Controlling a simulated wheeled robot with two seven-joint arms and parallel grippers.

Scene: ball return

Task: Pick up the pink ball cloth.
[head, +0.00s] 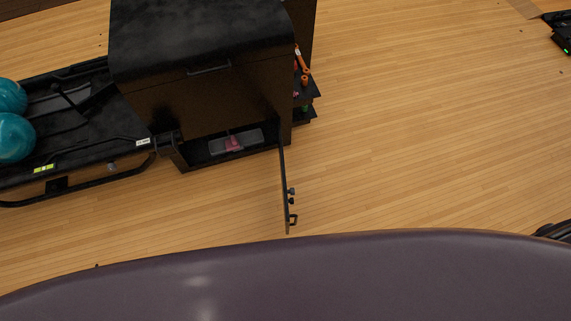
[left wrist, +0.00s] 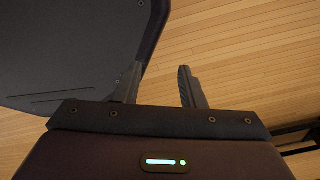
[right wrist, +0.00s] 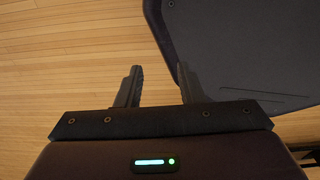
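A small pink cloth (head: 233,143) lies in or on a grey tray (head: 251,136) at the bottom of the black cabinet (head: 204,96). The cabinet's lower door (head: 285,190) stands open towards me, with a handle near its free end. My left gripper (left wrist: 158,86) shows in the left wrist view, open and empty above the wooden floor. My right gripper (right wrist: 159,87) shows in the right wrist view, open and empty above the floor. Neither gripper shows clearly in the head view, and both are away from the cloth.
A black ball rack (head: 75,160) with teal balls (head: 14,137) adjoins the cabinet on the left. Side shelves (head: 304,92) with orange items stand at the cabinet's right. A black device (head: 562,30) lies far right. Wooden floor right of the door is clear.

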